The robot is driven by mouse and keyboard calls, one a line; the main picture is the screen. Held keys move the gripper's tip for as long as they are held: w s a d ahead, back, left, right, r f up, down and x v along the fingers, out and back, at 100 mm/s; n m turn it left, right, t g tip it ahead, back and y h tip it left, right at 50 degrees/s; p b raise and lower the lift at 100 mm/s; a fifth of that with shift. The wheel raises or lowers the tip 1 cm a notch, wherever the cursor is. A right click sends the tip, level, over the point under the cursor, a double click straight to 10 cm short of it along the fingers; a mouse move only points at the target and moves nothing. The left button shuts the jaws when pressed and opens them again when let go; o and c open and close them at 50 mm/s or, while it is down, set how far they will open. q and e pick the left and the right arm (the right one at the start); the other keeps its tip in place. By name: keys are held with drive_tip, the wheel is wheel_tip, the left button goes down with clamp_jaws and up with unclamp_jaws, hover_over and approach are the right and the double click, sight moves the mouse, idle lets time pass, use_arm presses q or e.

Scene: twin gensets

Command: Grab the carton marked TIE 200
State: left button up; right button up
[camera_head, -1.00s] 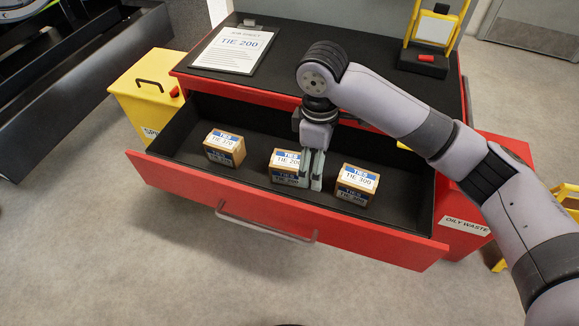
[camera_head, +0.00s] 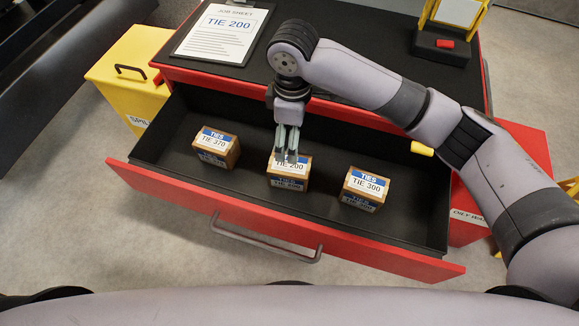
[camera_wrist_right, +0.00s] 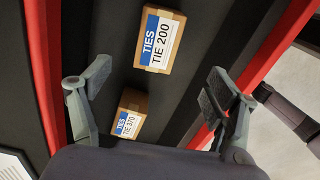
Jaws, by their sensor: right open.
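The carton marked TIE 200 (camera_head: 288,181) is a small brown box with a blue and white label, in the middle of the open red drawer. It also shows in the right wrist view (camera_wrist_right: 159,39), apart from the fingers. My right gripper (camera_head: 287,156) is above the carton and hides part of its top and label in the head view. In the right wrist view its two fingers (camera_wrist_right: 155,88) are spread wide with nothing between them touching. My left gripper is not in view.
The carton TIE 370 (camera_head: 216,147) stands to the left in the drawer, and the carton TIE 300 (camera_head: 363,189) to the right. The drawer's red front (camera_head: 180,196) has a handle. A job sheet (camera_head: 221,33) reading TIE 200 lies on the cabinet top. Bare drawer floor separates the cartons.

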hover_over(290, 172)
drive_tip(key=w, duration=0.2)
drive_tip(key=f, duration=0.6)
drive_tip(key=shift+w+d, duration=0.1)
drive_tip(key=shift+d, duration=0.1)
drive_tip(key=shift+f, duration=1.3)
drive_tip(key=f, duration=0.3)
drive_tip(key=shift+w+a+f, duration=0.15)
drive_tip(key=shift+a+f, duration=0.05)
drive_tip(key=shift+f, duration=0.55)
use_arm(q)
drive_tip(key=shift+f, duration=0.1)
use_arm(e)
drive_tip(key=c, duration=1.4)
